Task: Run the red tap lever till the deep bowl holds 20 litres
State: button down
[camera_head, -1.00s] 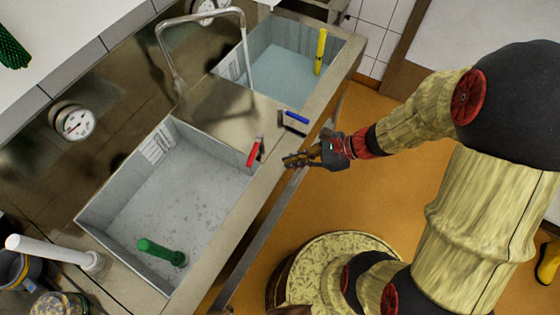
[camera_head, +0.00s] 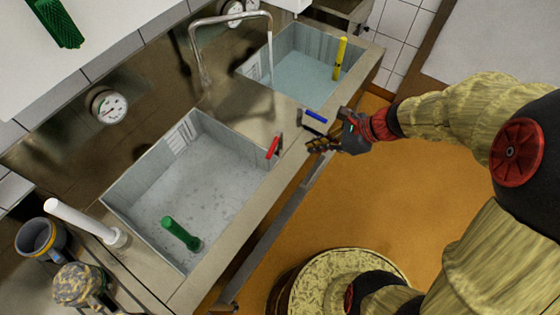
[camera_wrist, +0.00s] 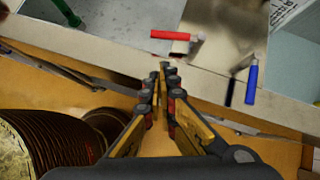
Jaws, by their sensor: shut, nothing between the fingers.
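The red tap lever (camera_head: 273,147) stands on the steel rim between two sunken bowls; it also shows in the wrist view (camera_wrist: 170,35). The blue lever (camera_head: 316,116) is beside it, to the right. My gripper (camera_head: 312,146) is shut and empty at the front edge, just right of the red lever and apart from it. In the wrist view its closed fingertips (camera_wrist: 164,70) lie below the red lever. The left bowl (camera_head: 130,195) shows a grey floor and a green standpipe (camera_head: 181,233). The right bowl (camera_head: 300,40) holds pale blue water. I cannot tell which is deeper.
The bent spout (camera_head: 230,17) reaches over the right bowl, with a thin vertical line under its end. A yellow standpipe (camera_head: 340,58) stands there. Round dials (camera_head: 109,105) are on the back panel. A white pipe (camera_head: 85,221) and a mug (camera_head: 40,237) are at left.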

aim_at(274, 147)
jog(key=shift+m, duration=0.7)
jog(key=b+x, duration=0.1)
jog(key=x, duration=0.2)
jog(key=b+x, duration=0.1)
jog(key=x, duration=0.2)
jog(key=d+b+x, duration=0.1)
jog(key=x, duration=0.2)
jog(key=shift+w+a+f, duration=0.2)
jog(key=shift+w+f, duration=0.05)
jog(key=shift+f, duration=0.4)
jog(key=shift+w+a+f+b, duration=0.1)
jog(key=shift+w+a+b, duration=0.15)
jog(key=shift+a, duration=0.3)
jog(key=shift+w+a+f+b, duration=0.15)
jog(key=shift+w+a, duration=0.1)
jog(key=shift+a, duration=0.3)
jog(key=shift+w+a+f+h, duration=0.1)
jog(key=shift+w+a+h, duration=0.25)
jog(key=shift+a, duration=0.35)
